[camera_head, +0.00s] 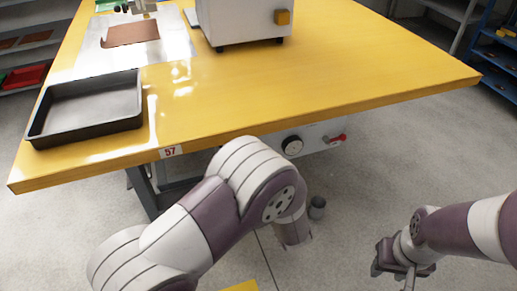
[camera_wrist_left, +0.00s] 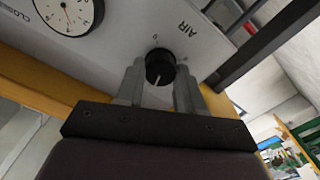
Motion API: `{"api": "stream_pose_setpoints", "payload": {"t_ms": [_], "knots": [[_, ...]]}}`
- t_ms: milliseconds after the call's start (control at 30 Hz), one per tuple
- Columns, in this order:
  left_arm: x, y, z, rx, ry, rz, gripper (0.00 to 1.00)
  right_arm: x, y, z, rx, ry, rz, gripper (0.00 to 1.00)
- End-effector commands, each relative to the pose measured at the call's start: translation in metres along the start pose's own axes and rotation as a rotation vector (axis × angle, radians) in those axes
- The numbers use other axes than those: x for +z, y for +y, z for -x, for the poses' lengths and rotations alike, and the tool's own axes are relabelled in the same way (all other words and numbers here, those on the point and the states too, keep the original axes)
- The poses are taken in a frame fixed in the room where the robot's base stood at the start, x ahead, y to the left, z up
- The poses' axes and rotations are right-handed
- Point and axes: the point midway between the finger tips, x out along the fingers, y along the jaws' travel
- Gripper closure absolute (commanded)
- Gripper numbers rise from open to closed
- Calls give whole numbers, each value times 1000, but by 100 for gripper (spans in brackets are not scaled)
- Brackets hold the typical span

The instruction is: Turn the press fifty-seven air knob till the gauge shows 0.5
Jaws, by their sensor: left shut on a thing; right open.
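The black air knob (camera_wrist_left: 160,64) with a pale pointer line sits on a light panel marked AIR in the left wrist view. My left gripper (camera_wrist_left: 160,82) is shut on the knob, one finger on each side. In the head view my left arm hides the knob and this gripper. The gauge (camera_wrist_left: 68,10) is cut off at the top of the wrist view, and its reading cannot be told. The gauge also shows in the head view (camera_head: 292,145), too small to read. My right gripper (camera_head: 396,270) is open and empty at the lower right, away from the table.
The panel with a red lever (camera_head: 338,138) hangs under the front edge of the yellow table (camera_head: 300,95), labelled 57 (camera_head: 171,151). A dark tray (camera_head: 85,105) and a white machine (camera_head: 240,22) stand on top. Floor at right is clear.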

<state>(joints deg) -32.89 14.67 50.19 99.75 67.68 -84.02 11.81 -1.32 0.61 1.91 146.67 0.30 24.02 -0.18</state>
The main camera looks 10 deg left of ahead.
Motion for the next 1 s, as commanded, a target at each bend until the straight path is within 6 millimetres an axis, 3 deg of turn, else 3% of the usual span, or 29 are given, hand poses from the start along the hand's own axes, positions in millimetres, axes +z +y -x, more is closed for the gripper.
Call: {"api": "stream_pose_setpoints", "payload": {"t_ms": [33, 400, 1000], "knots": [[-6, 3, 0, -1, -2, -46, 93, -2, 0, 15, 0, 0, 0, 57], [-3, 2, 0, 0, -2, -340, 93, -6, 0, 54, 0, 0, 0, 57], [1, 0, 0, 0, -2, -515, 93, -8, 0, 72, 0, 0, 0, 57]]}}
